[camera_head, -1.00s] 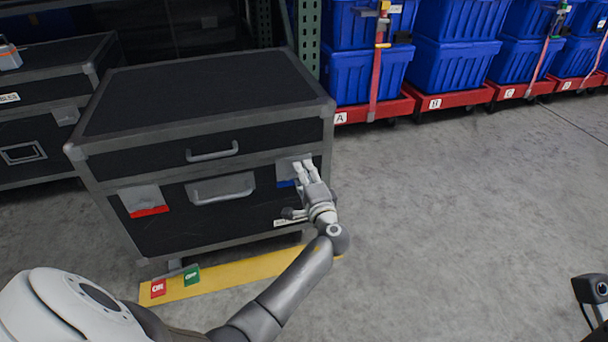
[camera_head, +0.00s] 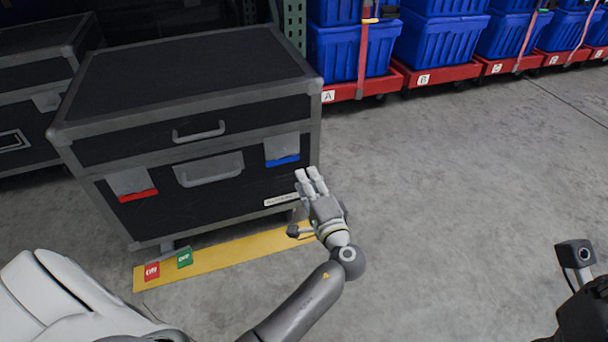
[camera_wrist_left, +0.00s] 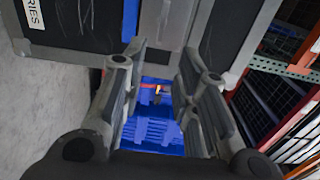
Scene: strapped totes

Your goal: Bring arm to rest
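My left gripper (camera_head: 312,176) is in front of the lower right corner of a black, grey-edged case (camera_head: 185,85), with nothing between its fingers. In the left wrist view the fingers (camera_wrist_left: 162,58) stand apart with a clear gap. The case's lid is shut. Its front has a left latch plate with a red strip (camera_head: 138,195) and a right one with a blue strip (camera_head: 283,160). The gripper is apart from the blue-strip latch. Of my right arm only a dark part with a camera shows at the lower right; its fingers are out of view.
A yellow floor strip (camera_head: 220,257) with a red tag (camera_head: 152,271) and a green tag (camera_head: 185,259) lies before the case. Blue totes (camera_head: 445,40) stand on red dollies (camera_head: 437,78) at the back. Another case (camera_head: 30,70) is at left. The floor at right is clear.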

